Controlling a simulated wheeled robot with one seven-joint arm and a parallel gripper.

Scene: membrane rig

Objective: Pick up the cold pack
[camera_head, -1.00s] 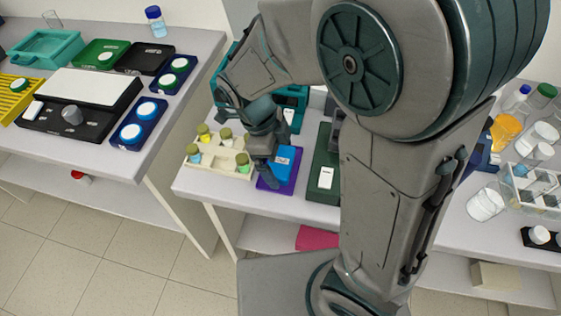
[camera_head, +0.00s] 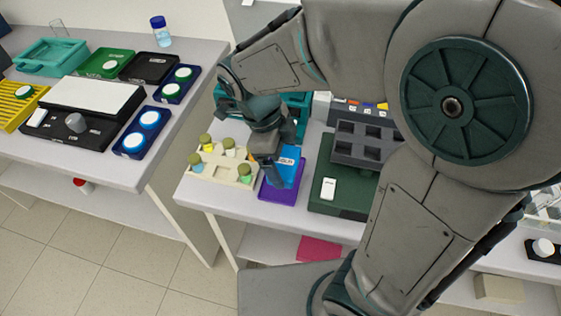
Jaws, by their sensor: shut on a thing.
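The cold pack (camera_head: 287,170) is a blue block with a pale label with dark print on its upper part. It is over the purple tray (camera_head: 270,193) on the middle table. My gripper (camera_head: 279,168) is shut on the cold pack from above, with one finger in front of it. The pack looks raised and tilted up, its lower end near the tray. I cannot tell whether it still touches the tray. My gripper covers its left part.
A cream rack (camera_head: 232,177) with several small capped bottles stands close on the left. A dark green box (camera_head: 340,200) with a grey block (camera_head: 362,140) stands on the right. A teal bin (camera_head: 296,103) is behind. The left table (camera_head: 120,170) holds trays and a scale.

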